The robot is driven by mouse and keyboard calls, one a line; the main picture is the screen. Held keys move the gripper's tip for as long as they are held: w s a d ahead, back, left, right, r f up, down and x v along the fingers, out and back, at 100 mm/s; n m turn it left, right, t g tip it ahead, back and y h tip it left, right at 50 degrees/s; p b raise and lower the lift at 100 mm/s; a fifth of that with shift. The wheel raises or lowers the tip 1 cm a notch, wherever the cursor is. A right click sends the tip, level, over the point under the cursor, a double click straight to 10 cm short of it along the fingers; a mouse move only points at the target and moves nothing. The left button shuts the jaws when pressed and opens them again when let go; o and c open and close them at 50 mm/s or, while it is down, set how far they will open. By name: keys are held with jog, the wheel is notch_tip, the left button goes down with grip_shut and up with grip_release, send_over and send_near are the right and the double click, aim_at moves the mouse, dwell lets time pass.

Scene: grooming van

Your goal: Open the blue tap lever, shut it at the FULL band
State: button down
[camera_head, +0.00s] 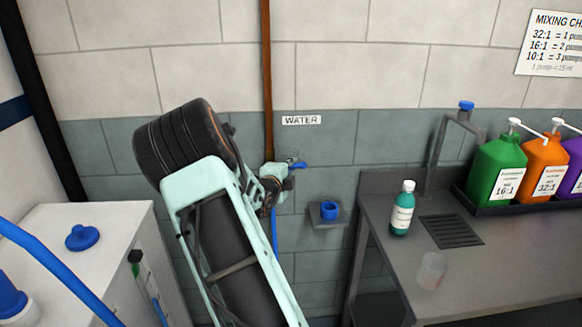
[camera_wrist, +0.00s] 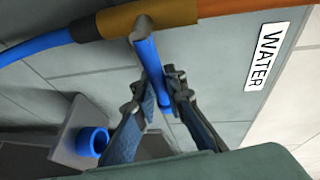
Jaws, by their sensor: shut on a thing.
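The blue tap lever (camera_head: 299,165) sticks out to the right of the tap under the WATER label in the head view. In the wrist view the lever (camera_wrist: 149,62) runs down from the brass tap body (camera_wrist: 120,20), crosswise to the pipe line. My gripper (camera_wrist: 157,86) has its two fingers closed on the lever, one on each side. In the head view my arm hides much of the tap and my fingers. A white tank (camera_head: 100,218) stands at the left with a narrow upright gauge (camera_head: 150,285) on its side; I cannot read a FULL band there.
A copper pipe (camera_head: 267,75) runs down the wall to the tap, and a blue hose (camera_head: 275,232) hangs below. A small shelf with a blue cup (camera_head: 329,210) is right of it. The grey counter (camera_head: 510,255) holds a bottle (camera_head: 402,212), a clear cup (camera_head: 432,270) and pump jugs.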

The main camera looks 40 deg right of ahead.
jog(key=shift+b, duration=0.35)
jog(key=shift+r+n+h+b, duration=0.2)
jog(key=shift+n+h+b, duration=0.1)
jog(key=shift+n+b, duration=0.35)
jog(key=n+b, duration=0.1)
jog(key=b, duration=0.1)
jog(key=r+n+h+b, duration=0.1)
jog(key=shift+w+a+r+n+t+b, duration=0.15)
jog(key=shift+a+r+n+t+b, duration=0.15)
jog(key=shift+b, duration=0.1)
jog(key=n+b, duration=0.1)
jog(key=r+n+h+b, duration=0.1)
jog(key=n+b, duration=0.1)
jog(key=shift+w+a+r+t, duration=0.2)
jog(key=shift+a+t, duration=0.1)
jog(key=shift+t, duration=0.1)
jog(key=shift+w+a+r+n+t+h+b, duration=0.2)
jog(key=shift+r+n+b, duration=0.1)
jog(key=shift+n+b, duration=0.25)
jog(key=shift+w+a+r+n+t+h+b, duration=0.1)
jog(key=shift+a+r+n+h+b, duration=0.15)
jog(key=shift+n+b, duration=0.25)
jog(key=shift+r, duration=0.1)
jog(key=c, duration=2)
grip_release()
jog(key=shift+o, duration=0.2)
jog(key=shift+d, duration=0.1)
